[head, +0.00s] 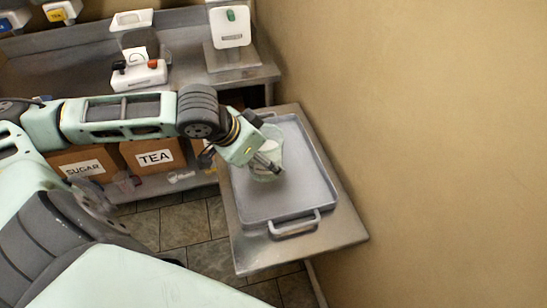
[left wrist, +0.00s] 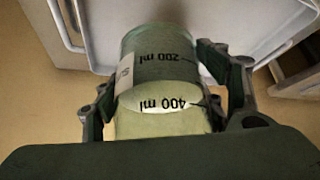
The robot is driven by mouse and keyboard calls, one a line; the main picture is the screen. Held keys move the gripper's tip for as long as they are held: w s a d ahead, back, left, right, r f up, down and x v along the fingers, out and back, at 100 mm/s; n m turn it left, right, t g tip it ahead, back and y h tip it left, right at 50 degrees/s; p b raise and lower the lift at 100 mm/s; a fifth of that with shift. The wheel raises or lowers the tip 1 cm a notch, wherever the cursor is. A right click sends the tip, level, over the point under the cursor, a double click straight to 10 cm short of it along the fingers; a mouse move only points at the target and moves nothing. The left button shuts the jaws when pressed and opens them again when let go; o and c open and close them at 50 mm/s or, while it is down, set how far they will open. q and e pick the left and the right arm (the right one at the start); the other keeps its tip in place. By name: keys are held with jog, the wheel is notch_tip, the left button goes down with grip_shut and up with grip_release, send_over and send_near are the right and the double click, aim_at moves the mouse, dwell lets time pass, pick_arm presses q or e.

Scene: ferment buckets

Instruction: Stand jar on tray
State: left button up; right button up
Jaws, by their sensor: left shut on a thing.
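The jar (left wrist: 160,75) is a clear greenish vessel with black 200 ml and 400 ml marks, which read upside down in the left wrist view. My left gripper (left wrist: 168,98) is shut on it, with a finger on either side. In the head view the jar (head: 268,162) is partly hidden behind my left gripper (head: 270,165). The jar is over the grey tray (head: 300,200), toward its far left part. I cannot tell whether its base touches the tray. The tray lies on a metal side table. My right gripper is not in view.
The side table (head: 345,238) stands against a tan wall on the right. Boxes marked SUGAR (head: 85,167) and TEA (head: 153,155) sit on a low shelf. A white scale-like device (head: 138,75) and a white dispenser (head: 230,27) stand on the back counter. The tray's front part is clear.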

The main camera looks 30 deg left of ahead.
aim_at(274, 145)
pick_arm(q)
jog(key=w+a+f, duration=0.1)
jog(key=w, duration=0.1)
jog(key=w+f, duration=0.2)
jog(key=w, duration=0.1)
jog(key=w+a+f+p, duration=0.1)
jog(key=w, duration=0.1)
jog(key=shift+w+a+f, duration=0.25)
jog(key=shift+w+a, duration=0.05)
jog(key=shift+w, duration=0.05)
jog(key=shift+w+a+f, duration=0.15)
jog(key=shift+w+f, duration=0.15)
jog(key=shift+f, duration=0.05)
notch_tip(274, 145, down, 4)
jog(key=shift+r+p, duration=0.15)
jog(key=shift+p, duration=0.2)
jog(key=o, duration=1.8)
jog(key=shift+s+f, duration=0.1)
jog(key=shift+f, duration=0.15)
jog(key=shift+o, duration=0.2)
jog(key=shift+r, duration=0.1)
